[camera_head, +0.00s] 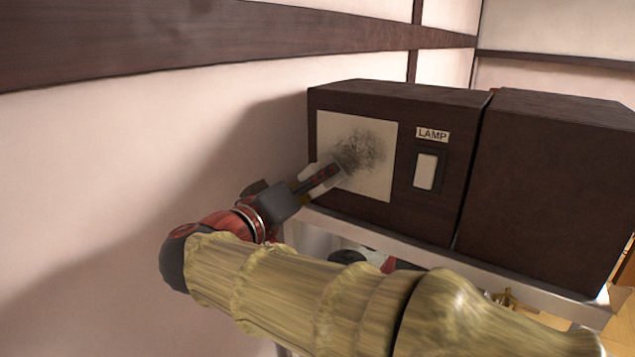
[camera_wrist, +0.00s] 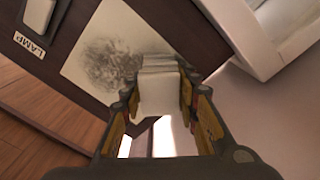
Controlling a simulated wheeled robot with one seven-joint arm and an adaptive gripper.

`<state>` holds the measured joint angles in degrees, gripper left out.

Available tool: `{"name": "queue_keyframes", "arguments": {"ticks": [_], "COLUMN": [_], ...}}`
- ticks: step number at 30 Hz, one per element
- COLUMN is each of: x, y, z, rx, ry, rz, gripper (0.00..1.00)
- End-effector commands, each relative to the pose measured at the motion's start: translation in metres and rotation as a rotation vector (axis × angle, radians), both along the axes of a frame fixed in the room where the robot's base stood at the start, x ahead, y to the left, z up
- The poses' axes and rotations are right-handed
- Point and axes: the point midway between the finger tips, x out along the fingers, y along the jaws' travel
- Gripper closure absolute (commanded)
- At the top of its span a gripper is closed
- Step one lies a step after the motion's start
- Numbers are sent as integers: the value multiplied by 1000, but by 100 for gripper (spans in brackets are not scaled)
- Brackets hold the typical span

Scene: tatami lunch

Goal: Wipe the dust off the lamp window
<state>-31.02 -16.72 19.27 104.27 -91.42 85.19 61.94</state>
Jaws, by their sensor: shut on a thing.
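The lamp window (camera_head: 381,181) is a pale square panel on the front of a dark wooden box. A grey-black dust smudge (camera_head: 362,150) lies on its middle; the dust also shows in the wrist view (camera_wrist: 108,66). My gripper (camera_head: 322,179) is at the window's lower left edge in the head view. It is shut on a white block-like pad (camera_wrist: 160,88), whose far end is at or close to the window, beside the dust. I cannot tell whether the pad touches the panel. My gripper's fingers hide part of the pad.
A white rocker switch (camera_head: 425,171) sits right of the window under a LAMP label (camera_head: 433,135). A second dark box (camera_head: 550,185) stands to the right. Both boxes rest on a pale shelf (camera_head: 400,247). A plain wall (camera_head: 130,170) is close on the left.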

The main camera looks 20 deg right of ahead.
Motion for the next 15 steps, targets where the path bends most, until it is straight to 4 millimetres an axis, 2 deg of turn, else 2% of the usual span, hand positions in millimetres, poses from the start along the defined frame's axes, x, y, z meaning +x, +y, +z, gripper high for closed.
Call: {"name": "queue_keyframes", "arguments": {"ticks": [9,15], "x": [2,-7], "y": [-4,-9], "z": [0,-2], "rx": [1,1], "ry": [-1,-2], "rz": [0,0], "gripper": [90,90]}}
